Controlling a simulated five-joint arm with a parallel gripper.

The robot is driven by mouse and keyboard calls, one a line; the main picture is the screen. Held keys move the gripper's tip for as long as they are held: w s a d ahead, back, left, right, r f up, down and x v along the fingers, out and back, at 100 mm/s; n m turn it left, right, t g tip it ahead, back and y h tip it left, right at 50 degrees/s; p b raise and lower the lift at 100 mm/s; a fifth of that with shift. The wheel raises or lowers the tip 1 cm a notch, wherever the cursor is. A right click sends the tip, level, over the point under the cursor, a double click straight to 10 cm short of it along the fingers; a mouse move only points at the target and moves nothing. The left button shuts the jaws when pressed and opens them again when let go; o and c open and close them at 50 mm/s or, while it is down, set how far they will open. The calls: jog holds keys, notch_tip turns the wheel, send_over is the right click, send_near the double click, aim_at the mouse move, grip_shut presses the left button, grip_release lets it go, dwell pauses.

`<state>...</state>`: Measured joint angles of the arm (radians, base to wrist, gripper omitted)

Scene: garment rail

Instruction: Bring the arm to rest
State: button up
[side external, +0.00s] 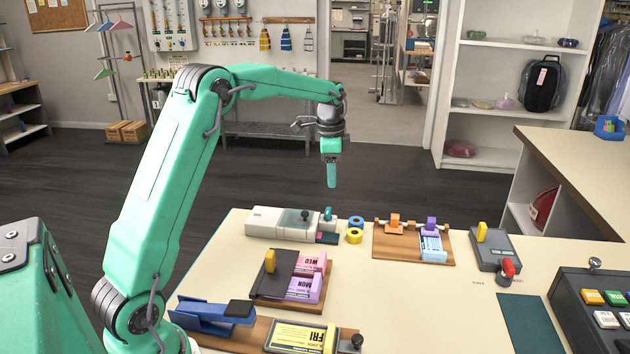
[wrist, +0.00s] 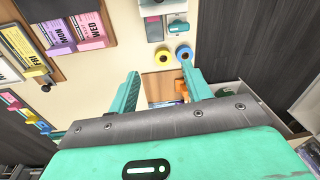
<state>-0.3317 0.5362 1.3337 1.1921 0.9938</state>
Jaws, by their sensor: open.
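My green arm reaches up and over to the right in the side external view. My gripper (side external: 331,172) hangs pointing down, in the air above the far edge of the cream counter (side external: 400,310). In the wrist view my gripper (wrist: 160,88) shows its two green fingers spread apart. Nothing is between them at fingertip height; part of a wooden board shows far below in the gap. The gripper is open and empty, clear of everything on the counter.
On the counter are a grey-white device (side external: 283,223), yellow and blue tape rolls (side external: 355,236), a wooden board with clips (side external: 385,245), a tray of MON and WED tags (side external: 290,278), a blue stapler-like tool (side external: 210,315) and a button panel (side external: 600,305). Free counter lies in the middle.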

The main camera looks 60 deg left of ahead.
jog(key=s+d+r+n+t, duration=0.1)
jog(key=s+d+r+n, duration=0.1)
jog(key=s+d+r, duration=0.5)
jog(key=s+d+n+t, duration=0.1)
jog(key=s+d+n, duration=0.1)
jog(key=s, duration=0.5)
jog(key=s+d+f+n+t, duration=0.1)
jog(key=s+d, duration=0.4)
jog(key=s, duration=0.3)
jog(key=s+d+n+t, duration=0.1)
jog(key=s+d+n, duration=0.1)
jog(key=s+d, duration=0.2)
jog(key=shift+s+f+n+t, duration=0.3)
jog(key=shift+s, duration=1.4)
